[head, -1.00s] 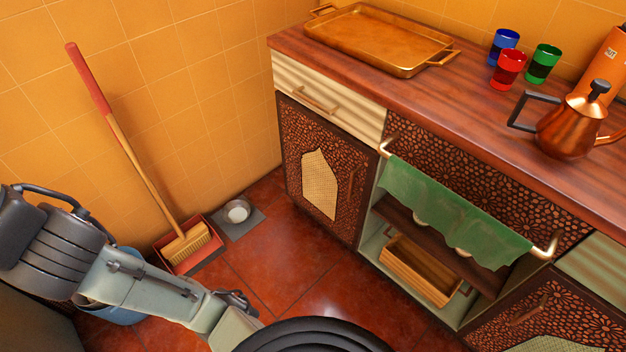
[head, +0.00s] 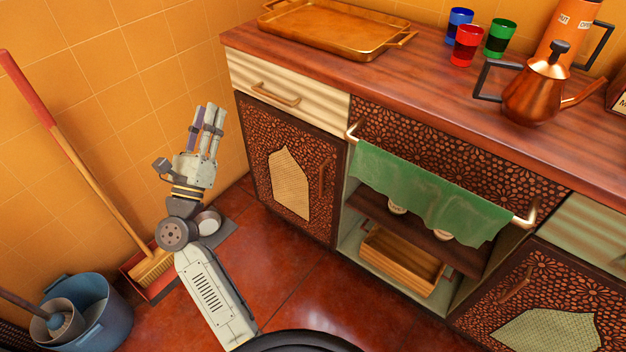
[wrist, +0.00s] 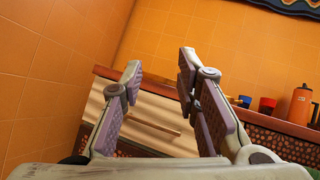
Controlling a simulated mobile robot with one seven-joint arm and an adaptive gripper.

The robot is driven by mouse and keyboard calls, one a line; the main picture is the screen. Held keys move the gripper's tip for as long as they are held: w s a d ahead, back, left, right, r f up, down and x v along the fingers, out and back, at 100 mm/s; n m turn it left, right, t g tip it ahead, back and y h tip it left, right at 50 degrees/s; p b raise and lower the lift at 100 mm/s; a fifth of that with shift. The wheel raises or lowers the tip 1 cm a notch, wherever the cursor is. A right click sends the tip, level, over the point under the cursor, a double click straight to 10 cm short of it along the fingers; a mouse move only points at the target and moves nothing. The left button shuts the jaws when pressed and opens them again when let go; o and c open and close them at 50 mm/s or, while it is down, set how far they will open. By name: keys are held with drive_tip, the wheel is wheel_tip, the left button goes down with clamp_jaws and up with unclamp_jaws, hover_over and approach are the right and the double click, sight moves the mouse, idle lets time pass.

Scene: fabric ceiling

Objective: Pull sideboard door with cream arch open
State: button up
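The sideboard door with the cream arch (head: 290,186) is at the left of the sideboard in the head view. It is shut, dark and pierced with a pattern. Its upright handle (head: 322,178) is near its right edge. My gripper (head: 207,117) is raised to the left of this door, apart from it, with its fingers pointing up. In the wrist view my gripper (wrist: 160,70) is open, with nothing between the fingers. The cream drawer and its handle (wrist: 157,122) show beyond the fingers there; the door itself is not clearly visible.
Another door with a greenish arch (head: 545,332) is at right.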

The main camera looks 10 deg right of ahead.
drive_tip(key=w+d+f+m+g+h, duration=0.1)
drive_tip(key=d+f+m+g, duration=0.2)
drive_tip(key=d+f, duration=0.35)
drive_tip(key=w+d+f+m+g+h, duration=0.1)
drive_tip(key=d+f+m+g+h, duration=0.15)
drive_tip(key=f, duration=0.75)
drive_tip(key=m+g+b, duration=0.1)
drive_tip(key=m+g, duration=0.3)
drive_tip(key=g, duration=0.1)
approach(321, 180)
drive_tip(key=shift+n, duration=0.25)
drive_tip(key=p+x, duration=0.1)
drive_tip(key=x, duration=0.9)
drive_tip(key=shift+w+d+f, duration=0.1)
drive_tip(key=shift+w+d, duration=0.05)
drive_tip(key=shift+w, duration=0.15)
clamp_jaws()
